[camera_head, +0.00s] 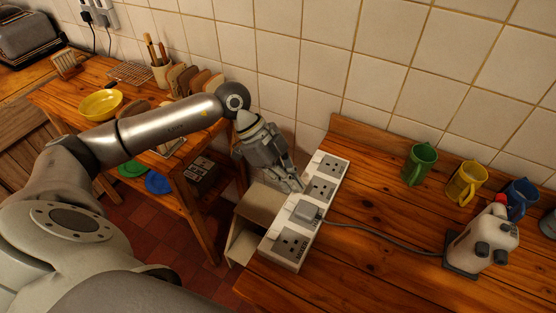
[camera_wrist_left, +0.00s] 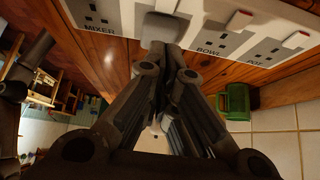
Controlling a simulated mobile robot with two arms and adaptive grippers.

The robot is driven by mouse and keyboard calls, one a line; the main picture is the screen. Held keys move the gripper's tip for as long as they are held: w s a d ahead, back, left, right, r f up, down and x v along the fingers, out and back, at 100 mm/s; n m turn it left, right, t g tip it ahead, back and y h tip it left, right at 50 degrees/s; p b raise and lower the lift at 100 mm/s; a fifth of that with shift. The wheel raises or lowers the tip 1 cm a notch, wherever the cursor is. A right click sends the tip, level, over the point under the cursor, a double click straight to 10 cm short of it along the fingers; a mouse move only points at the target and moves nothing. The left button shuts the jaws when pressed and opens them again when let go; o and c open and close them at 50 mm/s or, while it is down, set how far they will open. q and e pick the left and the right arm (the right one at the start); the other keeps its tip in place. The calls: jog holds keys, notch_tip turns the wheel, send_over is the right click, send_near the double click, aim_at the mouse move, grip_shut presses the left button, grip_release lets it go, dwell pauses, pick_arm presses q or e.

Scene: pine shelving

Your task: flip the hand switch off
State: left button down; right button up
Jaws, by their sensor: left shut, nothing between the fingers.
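A white power strip (camera_head: 284,258) lies along the left edge of the wooden counter. A grey plug (camera_head: 306,211) sits in one of its sockets; it also shows in the left wrist view (camera_wrist_left: 160,29). The left wrist view shows the labels MIXER, BOWL and POT. Switches with red marks show by BOWL (camera_wrist_left: 238,20) and POT (camera_wrist_left: 298,39). I read no HAND label; the part by the plug is partly hidden. My left gripper (camera_head: 299,188) is shut and empty, its fingertips (camera_wrist_left: 172,52) close to the plug and strip. I cannot tell whether they touch.
A grey cable runs from the plug to a white appliance (camera_head: 484,243) on the right. Green (camera_head: 419,164), yellow (camera_head: 465,183) and blue (camera_head: 520,197) mugs stand near the tiled wall. A lower wooden table with a yellow bowl (camera_head: 100,104) is at left. The front counter is clear.

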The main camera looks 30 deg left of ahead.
aim_at(287, 203)
pick_arm(q)
jog(key=f, duration=0.2)
jog(key=f+p, duration=0.1)
jog(key=f, duration=0.1)
jog(key=shift+d, duration=0.25)
jog(key=shift+a+f, duration=0.15)
jog(key=shift+f, duration=0.4)
jog(key=shift+f, duration=0.1)
jog(key=shift+a+f+h+b, duration=0.2)
jog(key=shift+f+h+b, duration=0.25)
jog(key=shift+b, duration=0.1)
jog(key=shift+r, duration=0.25)
jog(key=shift+d+p, duration=0.15)
jog(key=shift+p, duration=0.15)
